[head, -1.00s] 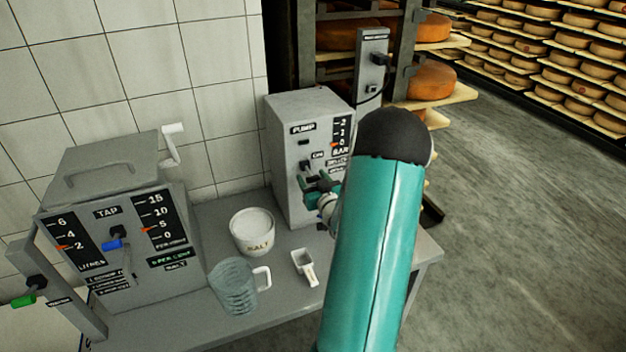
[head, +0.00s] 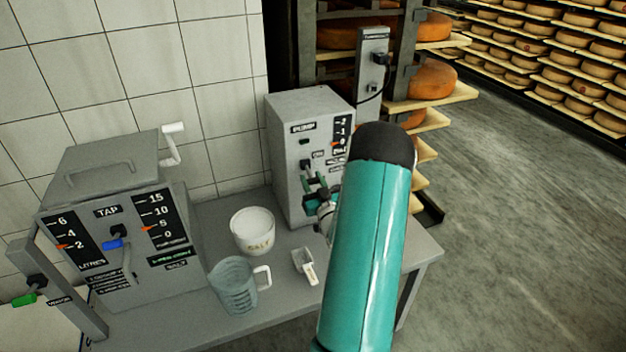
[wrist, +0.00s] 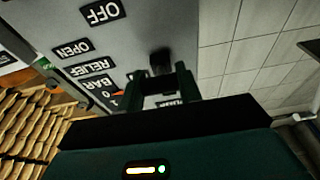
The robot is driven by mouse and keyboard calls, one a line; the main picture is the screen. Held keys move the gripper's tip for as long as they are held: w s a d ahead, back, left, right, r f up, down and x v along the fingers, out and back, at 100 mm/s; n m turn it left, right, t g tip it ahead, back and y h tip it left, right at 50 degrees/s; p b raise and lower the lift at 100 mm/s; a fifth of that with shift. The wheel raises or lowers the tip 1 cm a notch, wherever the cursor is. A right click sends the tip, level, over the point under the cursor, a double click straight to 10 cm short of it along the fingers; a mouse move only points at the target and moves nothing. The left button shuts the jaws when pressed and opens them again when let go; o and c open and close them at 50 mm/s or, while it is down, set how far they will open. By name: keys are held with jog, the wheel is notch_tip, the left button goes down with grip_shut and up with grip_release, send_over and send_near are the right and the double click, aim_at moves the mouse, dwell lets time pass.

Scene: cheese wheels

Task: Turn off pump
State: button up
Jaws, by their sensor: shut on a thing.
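The grey pump box (head: 292,120) stands at the back of the bench. Its front has a PUMP label, a BAR scale with an orange pointer near 0, and a small black switch (head: 306,165). My gripper (head: 316,187) is at the lower front of the box, just below the switch mount, and its fingers are shut on the switch. In the wrist view the fingers (wrist: 160,84) reach to the black switch (wrist: 160,61). The OFF and OPEN RELIEF labels show upside down there. The switch's exact position is partly hidden by the fingers.
A tap box (head: 120,235) stands left on the bench. A salt pot (head: 252,232), a clear jug (head: 232,287) and a small scoop (head: 305,265) are close to my arm. Cheese shelves (head: 430,85) stand behind the pump. The floor at right is clear.

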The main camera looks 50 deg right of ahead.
jog(key=shift+w+d+f+t+h, duration=0.15)
jog(key=shift+f+t+h, duration=0.3)
jog(key=shift+t, duration=0.45)
jog(key=o, duration=1)
jog(key=v, duration=1.3)
jog(key=shift+s+a+f, duration=0.15)
jog(key=shift+s+a, duration=0.1)
jog(key=shift+s, duration=0.05)
